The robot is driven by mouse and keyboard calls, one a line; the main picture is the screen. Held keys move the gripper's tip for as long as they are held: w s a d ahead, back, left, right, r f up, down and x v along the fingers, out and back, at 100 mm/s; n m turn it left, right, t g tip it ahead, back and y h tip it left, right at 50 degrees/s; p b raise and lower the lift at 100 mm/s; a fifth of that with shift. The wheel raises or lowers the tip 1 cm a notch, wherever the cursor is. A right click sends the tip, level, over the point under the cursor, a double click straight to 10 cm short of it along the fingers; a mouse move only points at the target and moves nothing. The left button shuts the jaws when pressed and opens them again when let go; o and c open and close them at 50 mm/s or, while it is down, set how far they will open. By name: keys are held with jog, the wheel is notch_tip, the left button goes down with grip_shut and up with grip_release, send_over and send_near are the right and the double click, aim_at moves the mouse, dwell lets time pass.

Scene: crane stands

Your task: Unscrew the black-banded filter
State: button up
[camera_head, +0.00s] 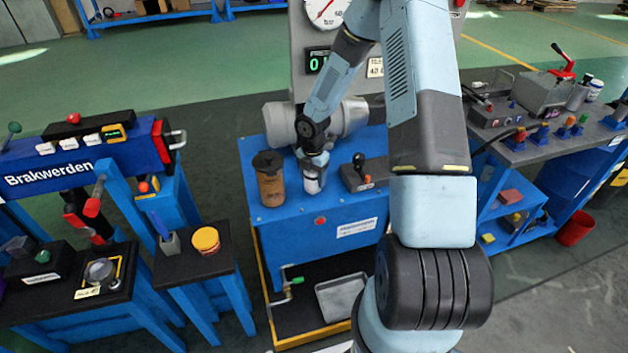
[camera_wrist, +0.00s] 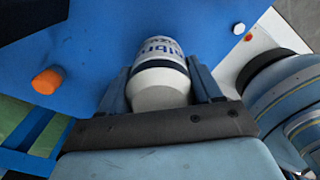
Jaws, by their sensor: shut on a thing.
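A white filter (camera_wrist: 160,88) with a dark band and blue lettering sits between my gripper's fingers (camera_wrist: 162,90) in the wrist view. The band looks dark navy or black; I cannot tell which. My gripper (camera_head: 313,160) is shut on the filter's sides. In the head view the white filter (camera_head: 312,184) shows below my gripper, at the blue bench's top (camera_head: 330,205). The fingers and wrist hide part of it, and I cannot tell how it is joined to anything.
A brown canister (camera_head: 269,180) stands left of my gripper. A black lever box (camera_head: 363,174) stands to the right. A grey cylindrical housing (camera_head: 345,117) lies behind. A gauge panel (camera_head: 318,62) rises at the back. The bench front has some bare room.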

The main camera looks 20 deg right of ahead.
jog(key=n, duration=0.5)
dwell(0.3)
jog(key=o, duration=1.2)
jog(key=shift+c, duration=0.8)
